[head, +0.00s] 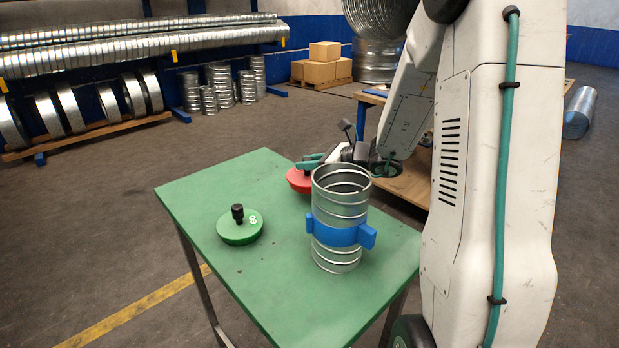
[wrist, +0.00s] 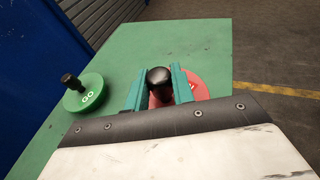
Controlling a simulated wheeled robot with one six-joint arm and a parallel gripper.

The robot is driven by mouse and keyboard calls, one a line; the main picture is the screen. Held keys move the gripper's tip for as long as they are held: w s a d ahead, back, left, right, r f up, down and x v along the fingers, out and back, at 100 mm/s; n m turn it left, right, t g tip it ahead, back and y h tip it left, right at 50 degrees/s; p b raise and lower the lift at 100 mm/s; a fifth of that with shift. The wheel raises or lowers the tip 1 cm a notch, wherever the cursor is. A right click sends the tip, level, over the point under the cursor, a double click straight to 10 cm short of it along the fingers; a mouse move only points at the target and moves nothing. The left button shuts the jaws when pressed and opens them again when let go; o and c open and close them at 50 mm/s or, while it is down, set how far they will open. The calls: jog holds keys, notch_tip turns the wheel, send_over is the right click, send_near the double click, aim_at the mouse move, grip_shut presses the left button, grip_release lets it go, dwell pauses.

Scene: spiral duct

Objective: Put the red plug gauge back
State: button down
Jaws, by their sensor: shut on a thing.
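The red plug gauge (head: 298,181) is a flat red disc at the far side of the green table, partly hidden behind the metal duct. My gripper (head: 312,163) is at it from behind the duct. In the wrist view, my gripper (wrist: 157,88) has its two teal fingers on either side of the black handle of the red plug gauge (wrist: 196,84), shut on it. I cannot tell whether the disc touches the table. The green plug gauge (head: 240,230), marked GO, sits on the table with its black handle up; it also shows in the wrist view (wrist: 84,96).
The spiral duct piece (head: 340,190) stands upright with a blue clamp (head: 340,234) around it, close in front of the red gauge. The green table (head: 250,176) is clear at its far left and front. A wooden bench (head: 408,186) stands behind.

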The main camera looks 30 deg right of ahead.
aim_at(310, 175)
jog(key=shift+f, duration=2)
jog(key=shift+f, duration=0.15)
jog(key=c, duration=1.2)
grip_release()
jog(key=shift+s+d+r, duration=0.2)
jog(key=shift+r, duration=0.05)
jog(key=v, duration=1.1)
jog(key=shift+s+d, duration=0.1)
jog(key=shift+s, duration=0.2)
